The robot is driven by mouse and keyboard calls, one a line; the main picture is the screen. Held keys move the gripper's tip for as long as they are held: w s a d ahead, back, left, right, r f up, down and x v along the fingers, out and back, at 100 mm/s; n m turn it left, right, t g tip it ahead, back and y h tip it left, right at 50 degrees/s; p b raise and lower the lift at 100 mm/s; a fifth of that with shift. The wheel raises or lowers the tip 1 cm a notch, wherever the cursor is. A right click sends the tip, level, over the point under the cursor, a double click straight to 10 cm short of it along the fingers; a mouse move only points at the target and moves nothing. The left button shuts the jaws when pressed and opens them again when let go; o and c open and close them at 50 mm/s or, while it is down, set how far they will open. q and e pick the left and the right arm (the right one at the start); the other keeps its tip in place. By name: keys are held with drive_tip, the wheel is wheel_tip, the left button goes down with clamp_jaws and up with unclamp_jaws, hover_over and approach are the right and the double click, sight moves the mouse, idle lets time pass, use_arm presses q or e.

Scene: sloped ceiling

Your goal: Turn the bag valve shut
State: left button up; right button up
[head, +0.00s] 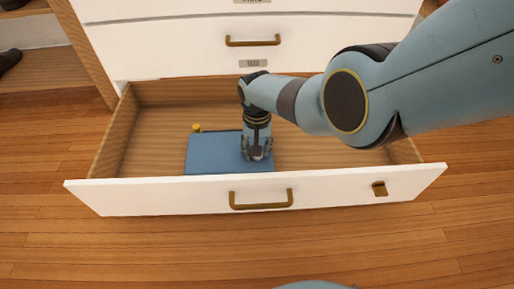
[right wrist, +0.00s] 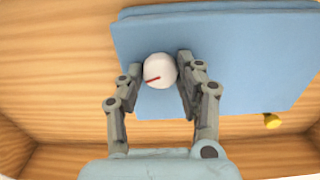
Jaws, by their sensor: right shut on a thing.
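A flat blue bag (head: 215,153) lies in the open drawer, and it fills much of the right wrist view (right wrist: 235,60). On it is a round white valve (right wrist: 159,71) with a red line that slants slightly across its face. My right gripper (head: 257,153) reaches down over the right part of the bag. In the right wrist view its fingers (right wrist: 160,75) stand on both sides of the valve and are shut on it. A small yellow cap (head: 196,127) sits at the bag's far left corner and also shows in the right wrist view (right wrist: 272,121). My left gripper is out of view.
The drawer (head: 330,186) has a white front with a brown handle (head: 260,198) and a small brown fitting (head: 379,188). Its wooden walls surround the bag. The drawer floor is bare to the right of the bag. A closed drawer front (head: 180,50) rises behind.

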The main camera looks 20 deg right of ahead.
drive_tip(key=shift+m, duration=1.2)
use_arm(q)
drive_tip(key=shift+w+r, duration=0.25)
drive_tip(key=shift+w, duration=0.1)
use_arm(e)
drive_tip(key=shift+m, duration=0.8)
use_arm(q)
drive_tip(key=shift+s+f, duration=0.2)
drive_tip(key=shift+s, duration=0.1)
use_arm(e)
drive_tip(key=o, duration=1.2)
drive_tip(key=shift+c, duration=0.2)
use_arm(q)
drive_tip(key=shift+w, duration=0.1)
use_arm(e)
wheel_tip(320, 180, up, 12)
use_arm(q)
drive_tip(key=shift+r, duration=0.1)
